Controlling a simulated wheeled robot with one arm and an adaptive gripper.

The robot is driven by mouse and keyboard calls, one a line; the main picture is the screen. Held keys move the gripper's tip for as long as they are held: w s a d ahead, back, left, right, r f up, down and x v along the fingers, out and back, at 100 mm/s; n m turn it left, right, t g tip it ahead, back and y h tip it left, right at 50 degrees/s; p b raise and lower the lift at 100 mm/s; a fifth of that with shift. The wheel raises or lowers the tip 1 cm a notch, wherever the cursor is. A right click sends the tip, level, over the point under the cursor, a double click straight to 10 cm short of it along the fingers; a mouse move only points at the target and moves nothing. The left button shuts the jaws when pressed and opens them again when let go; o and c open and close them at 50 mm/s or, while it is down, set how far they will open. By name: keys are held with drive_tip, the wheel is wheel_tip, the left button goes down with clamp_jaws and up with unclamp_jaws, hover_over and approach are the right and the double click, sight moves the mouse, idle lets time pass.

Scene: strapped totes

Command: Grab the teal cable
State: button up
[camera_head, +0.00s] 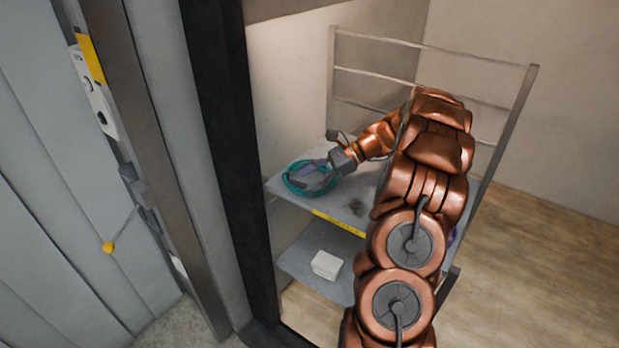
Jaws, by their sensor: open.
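The teal cable (288,179) lies in a loose coil on the left end of the upper shelf (346,212). My gripper (320,176) is open, at the end of my copper-coloured arm, and reaches in from the right over the coil. Its fingers are small and grey and overlap the coil in this view. I cannot tell whether they touch the cable. Part of the coil's middle and right side is hidden behind the gripper.
The metal rack (531,90) has upright posts and rails behind my arm. A white box (326,264) sits on the lower shelf. A dark door frame (222,130) stands close on the left. A small dark thing (356,207) lies on the upper shelf.

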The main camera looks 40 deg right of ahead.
sight(297, 187)
drive_tip(key=d+f+m, duration=0.1)
drive_tip(key=d, duration=0.2)
drive_tip(key=d+f+m+t, duration=0.1)
drive_tip(key=d, duration=0.2)
drive_tip(key=d+f+m+t, duration=0.1)
drive_tip(key=d, duration=0.2)
drive_tip(key=shift+s+d+f, duration=0.1)
drive_tip(key=shift+s+f, duration=0.15)
drive_tip(key=shift+s, duration=0.05)
drive_tip(key=shift+w+f+m+t, duration=0.1)
drive_tip(key=shift+m+t, duration=0.2)
drive_tip(key=shift+t, duration=0.1)
drive_tip(key=shift+p+x, duration=1.35)
drive_tip(key=shift+x, duration=2.35)
drive_tip(key=shift+f, duration=0.2)
drive_tip(key=shift+s, duration=0.2)
clamp_jaws()
